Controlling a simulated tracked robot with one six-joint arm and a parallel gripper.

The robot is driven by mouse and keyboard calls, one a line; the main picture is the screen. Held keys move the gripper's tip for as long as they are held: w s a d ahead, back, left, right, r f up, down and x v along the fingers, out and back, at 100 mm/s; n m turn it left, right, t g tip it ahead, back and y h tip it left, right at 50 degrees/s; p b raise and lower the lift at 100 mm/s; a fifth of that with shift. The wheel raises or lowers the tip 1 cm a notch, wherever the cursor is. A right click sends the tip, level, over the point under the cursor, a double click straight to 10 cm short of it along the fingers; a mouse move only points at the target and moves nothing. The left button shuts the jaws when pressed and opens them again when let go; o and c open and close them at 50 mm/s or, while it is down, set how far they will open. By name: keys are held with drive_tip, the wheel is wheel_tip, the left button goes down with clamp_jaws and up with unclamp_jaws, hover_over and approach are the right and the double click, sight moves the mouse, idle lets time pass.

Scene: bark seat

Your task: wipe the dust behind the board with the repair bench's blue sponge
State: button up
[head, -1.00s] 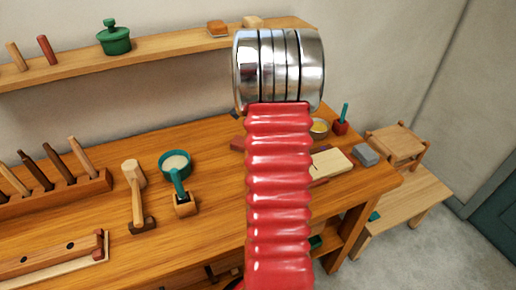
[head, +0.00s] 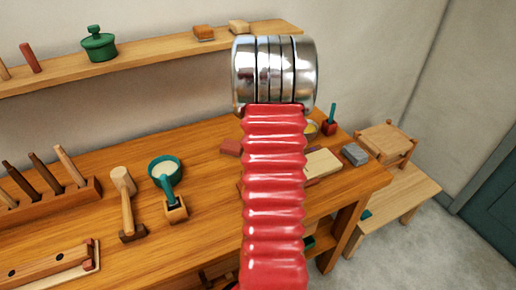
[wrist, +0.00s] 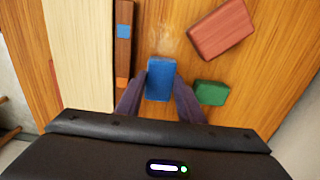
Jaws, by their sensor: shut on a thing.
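In the wrist view the blue sponge (wrist: 160,78) is between the two fingers of my gripper (wrist: 160,90), which is shut on it. A faint pale smear of dust (wrist: 170,38) shows on the wood just beyond the sponge. The cream board (wrist: 78,50) lies to the left, with a dark strip (wrist: 123,62) bearing a blue and an orange patch beside it. In the head view the cream board (head: 322,163) shows right of my red arm; my gripper and the sponge are hidden there. Whether the sponge touches the wood is unclear.
A red block (wrist: 220,28) and a green block (wrist: 210,93) lie close to the right of the sponge. On the bench (head: 215,225) are a mallet (head: 125,200), a teal pan (head: 165,170) and a grey block (head: 355,154). A shelf (head: 150,60) runs behind.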

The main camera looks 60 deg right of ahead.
drive_tip(key=shift+a, duration=0.1)
drive_tip(key=shift+w+a+f, duration=0.1)
drive_tip(key=shift+w+a, duration=0.35)
drive_tip(key=shift+a, duration=0.25)
drive_tip(key=shift+w+a+f, duration=0.1)
drive_tip(key=shift+w+a, duration=0.3)
drive_tip(key=shift+a, duration=0.35)
drive_tip(key=shift+w+a, duration=0.45)
drive_tip(key=shift+a, duration=0.25)
drive_tip(key=shift+s+d, duration=0.1)
drive_tip(key=shift+s+d+r, duration=0.1)
drive_tip(key=shift+s+d, duration=0.3)
drive_tip(key=shift+d, duration=0.3)
drive_tip(key=shift+s+d+f, duration=0.1)
drive_tip(key=shift+s+d, duration=0.35)
drive_tip(key=shift+d, duration=0.3)
drive_tip(key=shift+s+d+r, duration=0.1)
drive_tip(key=shift+s+d, duration=0.3)
drive_tip(key=shift+d, duration=0.3)
drive_tip(key=shift+w+a, duration=0.15)
drive_tip(key=shift+w+a, duration=0.4)
drive_tip(key=shift+a, duration=0.3)
drive_tip(key=shift+w+a, duration=0.4)
drive_tip(key=shift+a, duration=0.25)
drive_tip(key=shift+w+a, duration=0.4)
drive_tip(key=shift+a, duration=0.3)
drive_tip(key=shift+r, duration=0.2)
